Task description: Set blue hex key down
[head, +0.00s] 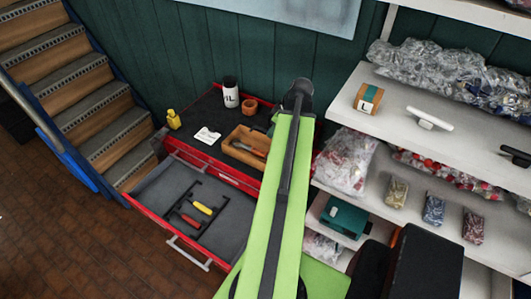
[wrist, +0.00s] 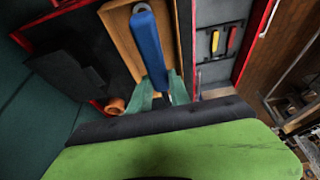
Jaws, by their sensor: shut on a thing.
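The blue hex key (wrist: 150,45) is a long blue piece with a hole near its far end in the wrist view. My gripper (wrist: 160,98), with teal fingers, is shut on its near end. The key shows over the wooden tray (wrist: 118,36); I cannot tell whether it touches the tray. In the head view the wooden tray (head: 231,151) stands on the cabinet top beside my green arm, with a greyish item partly in sight inside it. The arm hides most of my gripper there, and I cannot make out the key.
The red cabinet's top (head: 203,112) holds a white-labelled bottle (head: 231,97), an orange pot (head: 250,106), a yellow bottle (head: 173,120) and a white paper (head: 207,136). An open drawer (head: 160,196) with red and yellow tools juts out in front. Loaded shelves (head: 345,100) stand right.

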